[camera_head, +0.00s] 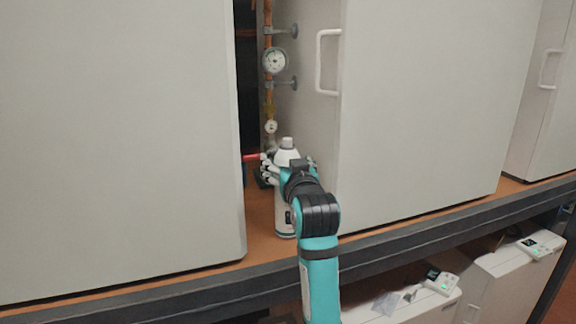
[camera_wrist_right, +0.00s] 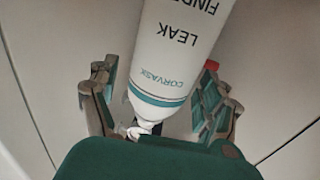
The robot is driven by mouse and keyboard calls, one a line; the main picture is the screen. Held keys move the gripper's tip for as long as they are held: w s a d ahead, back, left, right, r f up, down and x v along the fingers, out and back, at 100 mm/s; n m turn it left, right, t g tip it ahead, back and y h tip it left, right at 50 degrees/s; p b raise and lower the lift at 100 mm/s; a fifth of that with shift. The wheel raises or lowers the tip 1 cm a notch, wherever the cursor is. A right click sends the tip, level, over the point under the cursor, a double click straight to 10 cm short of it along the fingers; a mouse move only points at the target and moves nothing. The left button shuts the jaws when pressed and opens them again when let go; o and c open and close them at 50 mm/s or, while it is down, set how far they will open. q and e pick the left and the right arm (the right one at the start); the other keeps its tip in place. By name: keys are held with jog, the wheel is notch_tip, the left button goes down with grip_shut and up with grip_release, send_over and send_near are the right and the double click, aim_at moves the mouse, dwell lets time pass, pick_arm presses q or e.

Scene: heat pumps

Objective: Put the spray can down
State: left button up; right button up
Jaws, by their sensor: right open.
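The spray can (camera_head: 285,213) is white with a grey cap and stands upright on the orange-brown shelf (camera_head: 258,226), in the gap between two large grey cabinets. In the right wrist view the can (camera_wrist_right: 178,50) shows its "LEAK FINDER" lettering and a teal band. My right gripper (camera_head: 285,172) is at the can, with its fingers on either side of it. In the right wrist view the open fingers (camera_wrist_right: 160,100) stand apart from the can's sides. My right forearm hides part of the can's lower right. My left gripper is not in view.
Grey cabinets (camera_head: 115,140) (camera_head: 420,110) flank the narrow gap. A copper pipe with a pressure gauge (camera_head: 274,61) and a red-handled valve (camera_head: 252,157) are behind the can. The shelf has a dark front edge (camera_head: 200,290). White units with small displays (camera_head: 440,281) sit below.

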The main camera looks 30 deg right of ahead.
jog(key=shift+r, duration=0.15)
jog(key=b+v, duration=0.3)
jog(key=v, duration=0.9)
grip_shut()
dwell(1.4)
